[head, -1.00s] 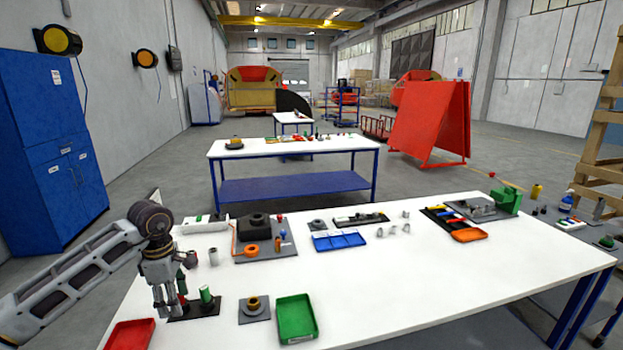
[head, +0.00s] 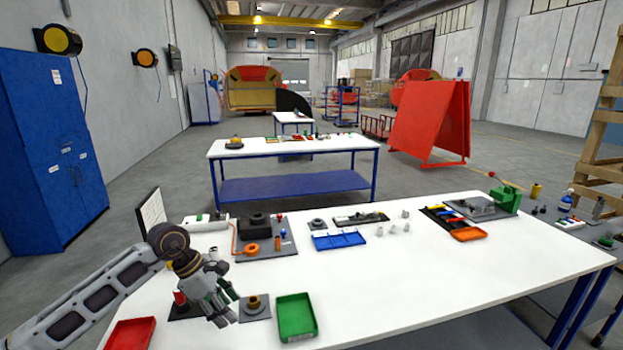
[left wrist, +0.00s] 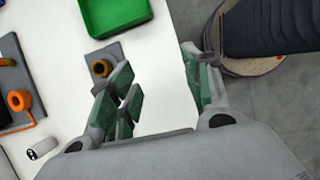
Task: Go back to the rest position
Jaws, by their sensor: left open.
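My left gripper (head: 222,308) is open and empty in the head view, above the near left part of the white table (head: 390,290). It hangs between a dark plate with a red piece (head: 180,298) and a grey plate with a brass ring (head: 254,304). In the left wrist view its green-padded fingers (left wrist: 158,95) are spread apart with nothing between them. The brass ring (left wrist: 101,68) shows there just beyond the fingers. My right gripper is in neither view.
A green tray (head: 297,317) lies right of the ring plate and a red tray (head: 130,334) at the near left. Farther back stand a dark block fixture (head: 252,226), a blue bin (head: 338,240) and an orange tray (head: 468,234). The table's middle front is clear.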

